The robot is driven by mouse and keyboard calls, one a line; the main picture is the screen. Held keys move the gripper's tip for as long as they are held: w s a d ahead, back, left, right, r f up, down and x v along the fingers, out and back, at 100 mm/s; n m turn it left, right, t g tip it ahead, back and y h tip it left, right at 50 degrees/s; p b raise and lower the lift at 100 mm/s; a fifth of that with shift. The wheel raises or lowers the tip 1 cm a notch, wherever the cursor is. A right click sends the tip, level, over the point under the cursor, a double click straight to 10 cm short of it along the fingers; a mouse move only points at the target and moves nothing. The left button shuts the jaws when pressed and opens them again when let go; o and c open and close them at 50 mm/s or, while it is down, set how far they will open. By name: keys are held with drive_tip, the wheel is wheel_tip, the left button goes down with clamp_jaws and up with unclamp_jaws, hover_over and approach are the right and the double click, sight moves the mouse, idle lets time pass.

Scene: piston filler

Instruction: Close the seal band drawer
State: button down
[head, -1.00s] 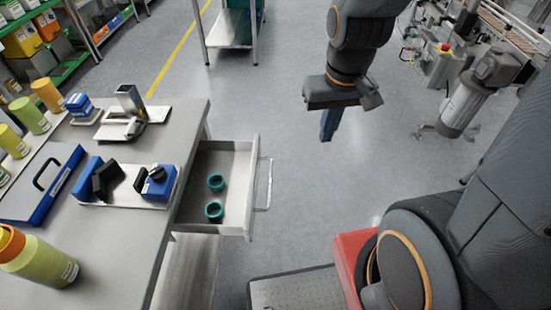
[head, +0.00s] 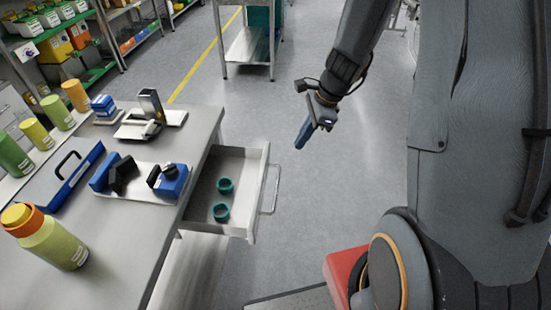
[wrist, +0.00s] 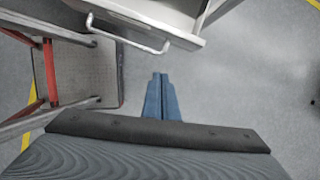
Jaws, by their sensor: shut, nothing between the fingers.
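The seal band drawer (head: 208,227) is pulled out from the right side of the workbench, with two teal bands (head: 224,186) lying inside. Its bar handle (head: 275,190) is on the outer front face, facing right. In the wrist view the drawer's handle (wrist: 128,38) shows at the top, left of centre. My gripper (head: 301,142) is shut and empty, in the air to the right of the drawer, apart from the handle. Its blue fingers (wrist: 160,95) are together in the wrist view and point toward the drawer side.
The workbench top (head: 125,225) carries a yellow-green bottle (head: 58,243), a blue case (head: 60,180) and a metal tray (head: 150,192) with blue and black items. A cart (head: 250,55) stands at the back. Floor right of the drawer is clear.

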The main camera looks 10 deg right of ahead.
drive_tip(key=w+a+f+m+p, duration=0.1)
drive_tip(key=w+a+f, duration=0.1)
drive_tip(key=f, duration=0.3)
drive_tip(key=w+a+f+m+p, duration=0.1)
drive_tip(key=w+a+f, duration=0.1)
drive_tip(key=a+f, duration=0.2)
drive_tip(key=shift+w+a+f+y+p, duration=0.2)
drive_tip(key=shift+a+f+y+p, duration=0.1)
drive_tip(key=shift+f, duration=0.55)
